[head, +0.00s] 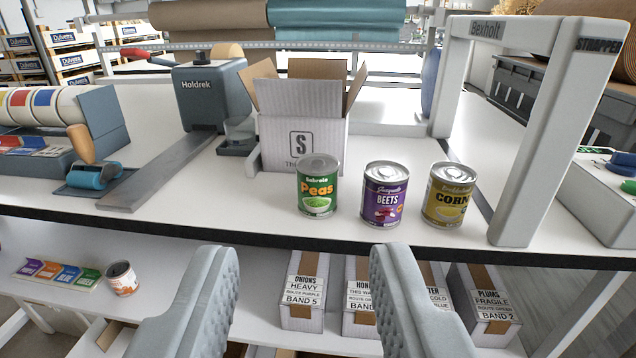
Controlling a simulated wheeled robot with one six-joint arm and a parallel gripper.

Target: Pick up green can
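The green can (316,187), labelled Peas, stands upright on the white bench top, in front of an open box. A purple Beets can (383,196) and a yellow Corn can (449,197) stand upright to its right, each apart from the other. My gripper (302,275) is open and empty. Its two grey fingers are at the bottom of the view, in front of and below the bench edge, with the green can beyond the gap between them.
The open white box (303,135) stands just behind the green can. A grey strapping frame (527,130) rises right of the Corn can. A Holdrek device (211,95) stands at the left. Below, a shelf holds several labelled boxes (303,290) and an orange-labelled can (122,279).

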